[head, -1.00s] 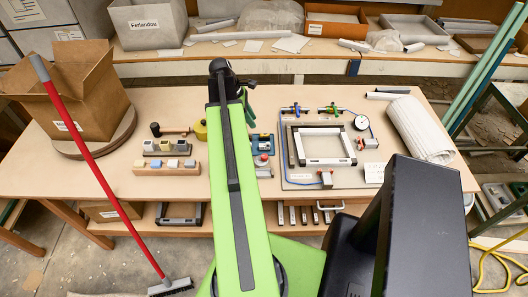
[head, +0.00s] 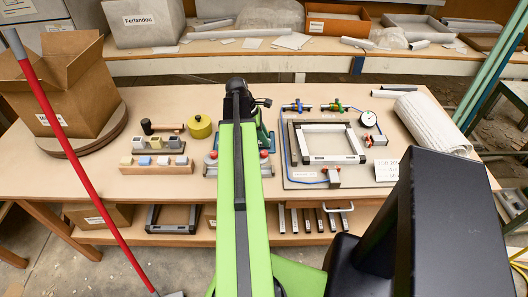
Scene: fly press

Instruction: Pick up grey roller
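I cannot single out the grey roller with certainty. A grey part with a red knob (head: 212,158) sits on the workbench just left of my arm, and a similar grey part with a red knob (head: 265,163) shows just right of it. Whatever lies between them is hidden by my green arm. Grey-white tubes (head: 398,93) lie at the bench's back right. My arm reaches forward over the middle of the bench; my gripper is hidden behind the arm, so its fingers do not show.
The workbench (head: 90,185) holds a cardboard box, a block of small cubes (head: 157,168), a yellow round tin (head: 201,126), a grey frame (head: 330,143) on a board, a dial gauge (head: 368,119) and a white roll (head: 430,125). A red broom handle (head: 75,165) stands at left. Bars lie on the shelf below.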

